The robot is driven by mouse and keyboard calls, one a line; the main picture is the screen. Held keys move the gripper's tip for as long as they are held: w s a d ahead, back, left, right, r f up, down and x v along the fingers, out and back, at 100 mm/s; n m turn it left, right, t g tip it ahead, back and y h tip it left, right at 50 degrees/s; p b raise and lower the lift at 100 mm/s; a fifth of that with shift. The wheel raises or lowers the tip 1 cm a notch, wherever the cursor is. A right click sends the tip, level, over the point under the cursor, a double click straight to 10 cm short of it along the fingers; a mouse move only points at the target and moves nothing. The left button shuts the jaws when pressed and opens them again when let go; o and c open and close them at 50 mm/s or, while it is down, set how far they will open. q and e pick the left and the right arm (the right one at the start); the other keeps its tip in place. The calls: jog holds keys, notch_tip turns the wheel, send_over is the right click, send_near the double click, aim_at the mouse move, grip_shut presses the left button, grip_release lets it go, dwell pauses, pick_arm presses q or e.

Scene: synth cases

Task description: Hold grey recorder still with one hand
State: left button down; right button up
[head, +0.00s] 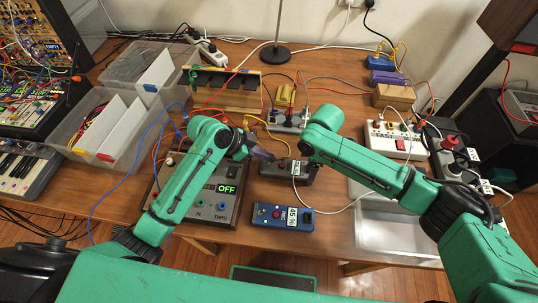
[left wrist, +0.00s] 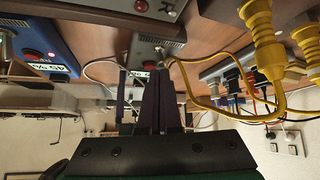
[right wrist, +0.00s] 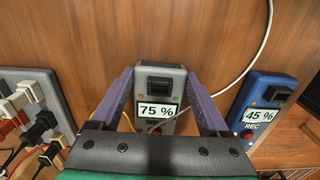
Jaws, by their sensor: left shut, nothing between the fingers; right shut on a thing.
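The grey recorder (head: 283,170) lies on the wooden table in the middle of the head view. In the right wrist view its screen reads 75 % (right wrist: 160,92). My right gripper (right wrist: 160,82) is shut on the recorder, with one purple finger along each long side. My left gripper (head: 264,155) is shut and empty just left of the recorder. In the left wrist view its fingers (left wrist: 158,92) are together, with the grey recorder (left wrist: 150,45) beyond them. My right forearm hides part of the area right of the recorder.
A blue recorder (head: 268,216) reading 45 % lies nearer the table's front edge. A grey panel showing OFF (head: 222,206) stands left. A yellow cable (head: 270,137) and a white cable (head: 325,211) run close by.

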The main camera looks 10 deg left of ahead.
pick_arm(q)
jog(key=shift+a+r, duration=0.4)
jog(key=shift+a, duration=0.25)
jog(key=shift+a, duration=0.15)
jog(key=a+r, duration=0.1)
jog(key=a, duration=0.1)
jog(key=s+a+r, duration=0.1)
jog(key=a+r, duration=0.1)
jog(key=a, duration=0.1)
jog(key=s+a+r, duration=0.1)
jog(key=a+r, duration=0.1)
jog(key=a, duration=0.1)
jog(key=shift+s+r, duration=0.15)
jog(key=shift+s, duration=0.05)
jog(key=shift+d, duration=0.1)
pick_arm(e)
jog(key=o, duration=1.4)
